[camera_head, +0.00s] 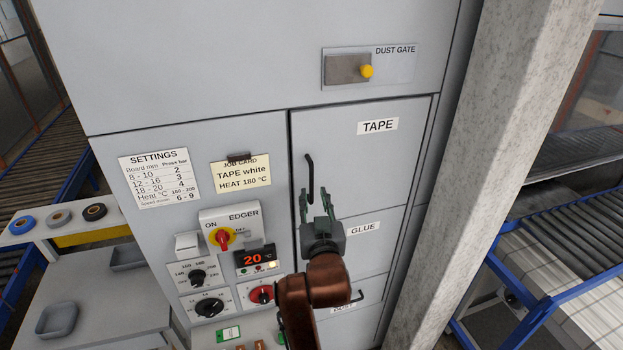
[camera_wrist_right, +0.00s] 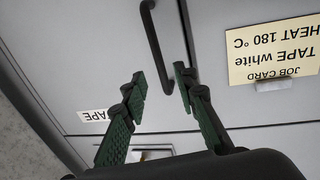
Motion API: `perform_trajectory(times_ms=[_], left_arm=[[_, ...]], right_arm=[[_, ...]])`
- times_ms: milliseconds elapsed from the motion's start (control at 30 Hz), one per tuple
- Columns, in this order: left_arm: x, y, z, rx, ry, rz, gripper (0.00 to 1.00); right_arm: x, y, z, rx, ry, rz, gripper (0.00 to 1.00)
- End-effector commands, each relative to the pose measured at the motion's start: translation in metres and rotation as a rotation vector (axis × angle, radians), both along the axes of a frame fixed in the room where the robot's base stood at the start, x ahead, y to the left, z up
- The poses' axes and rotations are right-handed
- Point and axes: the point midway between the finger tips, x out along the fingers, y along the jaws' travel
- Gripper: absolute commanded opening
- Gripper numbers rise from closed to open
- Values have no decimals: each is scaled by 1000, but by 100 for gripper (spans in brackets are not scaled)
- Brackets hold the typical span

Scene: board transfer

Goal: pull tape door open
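The tape door (camera_head: 385,165) is a grey cabinet panel with a white TAPE label (camera_head: 378,126). It looks shut, flush with the panels around it. Its black upright bar handle (camera_head: 310,175) is near its left edge and also shows in the right wrist view (camera_wrist_right: 154,38). My right gripper (camera_head: 315,192) is open in front of the door, at the handle's lower part. In the right wrist view the handle runs between the two green-padded fingers (camera_wrist_right: 160,82), which are apart; whether either touches it I cannot tell. My left gripper is out of view.
The GLUE door (camera_head: 368,250) is below the tape door. Left of it are the job card (camera_head: 241,173), the red and yellow EDGER switch (camera_head: 222,238) and several knobs. A concrete pillar (camera_head: 500,130) stands close on the right. Tape rolls (camera_head: 58,217) lie on a shelf at left.

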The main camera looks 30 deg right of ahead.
Motion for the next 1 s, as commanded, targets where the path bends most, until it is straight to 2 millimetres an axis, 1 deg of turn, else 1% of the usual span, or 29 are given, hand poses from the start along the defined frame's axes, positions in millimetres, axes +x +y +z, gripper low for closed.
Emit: perform_trajectory(times_ms=[167, 300, 400, 500, 633, 867, 1000], left_arm=[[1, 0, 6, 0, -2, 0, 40], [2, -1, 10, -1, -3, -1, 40], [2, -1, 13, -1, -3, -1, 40], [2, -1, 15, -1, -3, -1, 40], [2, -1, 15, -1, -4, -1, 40], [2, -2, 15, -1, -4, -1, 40], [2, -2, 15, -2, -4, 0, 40]], right_arm=[[21, -11, 1, -2, 2, -3, 27], [42, -20, 1, -3, 3, -2, 27], [54, -25, 1, -2, 2, 0, 27], [62, -29, 1, -3, 1, 1, 27], [67, -31, 0, 0, 1, 1, 27], [67, -31, -1, 0, 1, 1, 27], [67, -31, -1, 0, 1, 1, 17]])
